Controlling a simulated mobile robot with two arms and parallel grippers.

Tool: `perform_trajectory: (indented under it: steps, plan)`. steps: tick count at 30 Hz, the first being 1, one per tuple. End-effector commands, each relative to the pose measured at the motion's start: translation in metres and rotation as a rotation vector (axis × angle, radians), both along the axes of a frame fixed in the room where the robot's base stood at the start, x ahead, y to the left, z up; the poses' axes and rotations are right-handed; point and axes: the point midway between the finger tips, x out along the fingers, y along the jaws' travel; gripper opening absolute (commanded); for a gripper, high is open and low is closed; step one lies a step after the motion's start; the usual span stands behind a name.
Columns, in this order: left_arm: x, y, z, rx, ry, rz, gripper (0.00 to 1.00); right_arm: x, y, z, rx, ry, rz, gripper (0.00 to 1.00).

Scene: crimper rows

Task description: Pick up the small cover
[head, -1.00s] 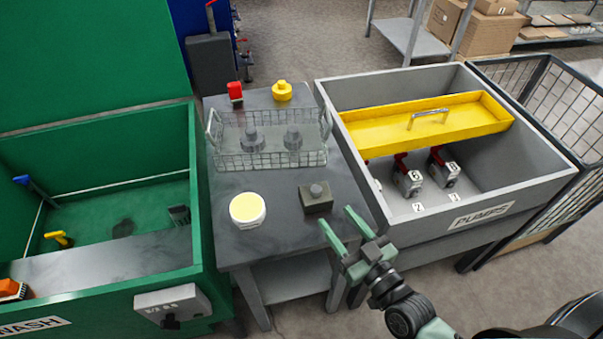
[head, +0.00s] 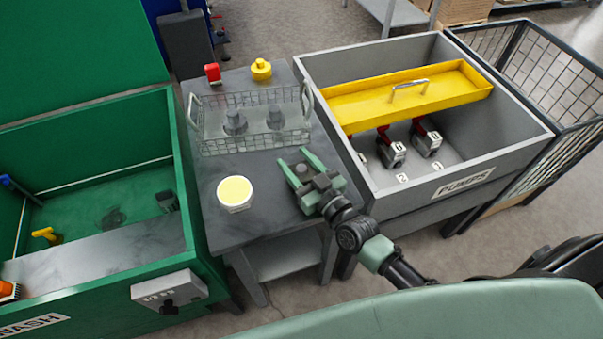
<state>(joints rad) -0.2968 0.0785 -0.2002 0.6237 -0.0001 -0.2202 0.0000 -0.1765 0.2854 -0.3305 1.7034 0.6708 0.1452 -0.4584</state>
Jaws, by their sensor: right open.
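No part in view can be told for sure as the small cover. Two grey knobbed parts, a left one (head: 235,122) and a right one (head: 275,117), stand upright in the wire basket (head: 222,149). My right gripper (head: 294,158) is open over the right side of the grey table, in front of the basket. A small dark block with a round grey knob, seen there earlier, is now mostly or wholly hidden under this gripper. I cannot tell whether the fingers touch it. My left gripper is out of view.
A white tub with a yellow top (head: 235,193) stands left of my gripper on the table (head: 228,228). A red part (head: 213,73) and a yellow knob (head: 261,69) stand behind the basket. A green wash bin (head: 90,258) is left, a grey pumps bin (head: 425,178) right.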

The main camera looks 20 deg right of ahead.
Motion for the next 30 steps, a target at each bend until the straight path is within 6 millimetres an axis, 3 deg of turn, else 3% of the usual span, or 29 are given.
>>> perform_trajectory:
  steps: [9, 14, 15, 30]
  plan:
    - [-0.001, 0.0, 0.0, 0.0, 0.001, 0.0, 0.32, 0.006, 0.002, 0.0, 0.0, 0.001, 0.0, 0.47]
    - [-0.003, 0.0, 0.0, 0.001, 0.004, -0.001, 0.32, 0.006, 0.002, 0.0, 0.0, 0.001, 0.0, 0.03]
    - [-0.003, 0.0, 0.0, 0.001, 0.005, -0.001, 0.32, 0.006, 0.002, 0.0, 0.0, 0.001, 0.0, 0.0]
    - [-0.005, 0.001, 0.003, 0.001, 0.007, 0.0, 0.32, 0.006, 0.002, 0.01, 0.002, -0.003, -0.001, 0.0]
